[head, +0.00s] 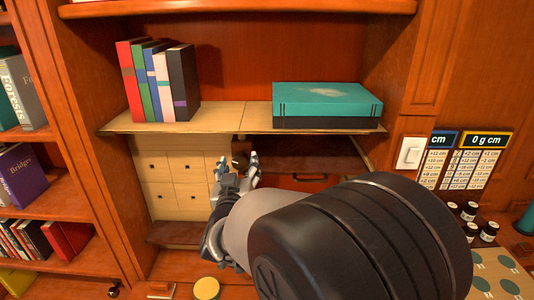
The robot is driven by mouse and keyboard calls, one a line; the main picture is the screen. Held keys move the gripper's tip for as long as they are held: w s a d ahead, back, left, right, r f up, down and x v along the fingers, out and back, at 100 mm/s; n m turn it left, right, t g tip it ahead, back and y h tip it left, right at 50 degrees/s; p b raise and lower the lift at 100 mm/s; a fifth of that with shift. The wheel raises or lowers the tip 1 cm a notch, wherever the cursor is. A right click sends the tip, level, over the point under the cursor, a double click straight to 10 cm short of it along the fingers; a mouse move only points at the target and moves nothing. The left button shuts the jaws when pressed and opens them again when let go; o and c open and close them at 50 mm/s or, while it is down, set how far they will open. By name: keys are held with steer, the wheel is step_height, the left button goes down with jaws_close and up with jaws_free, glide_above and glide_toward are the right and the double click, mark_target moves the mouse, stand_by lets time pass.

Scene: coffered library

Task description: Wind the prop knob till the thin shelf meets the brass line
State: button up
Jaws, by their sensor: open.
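The thin shelf (222,115) is a pale wooden board across the bookcase bay. It carries several upright books at left and a teal-and-black box at right. My gripper (238,164) is open just below the shelf's front edge, near its middle, with its fingers pointing up and away. A small part between or behind the fingertips may be the prop knob, but it is too small and too covered to tell. I cannot make out the brass line. My arm hides much of the space below the shelf at right.
A pale drawer cabinet (184,180) stands under the shelf at left. The teal-and-black box (328,101) rests above. At right are a white switch (409,153), number charts (463,160) and small dark jars (470,211). A yellow-topped round object (207,289) is low in front.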

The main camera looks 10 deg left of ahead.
steer(key=shift+x, duration=1.45)
steer(key=shift+c, duration=0.3)
steer(key=c, duration=1)
steer(key=shift+f+m+b, duration=0.2)
steer(key=shift+m+b, duration=0.7)
steer(key=shift+b, duration=0.3)
steer(key=shift+m+b, duration=1.05)
steer(key=shift+m, duration=0.05)
steer(key=shift+r+m+b, duration=0.2)
steer(key=shift+m+b, duration=0.25)
steer(key=shift+m, duration=0.45)
steer(key=o, duration=1.1)
steer(key=shift+c, duration=0.2)
steer(key=shift+s, duration=0.1)
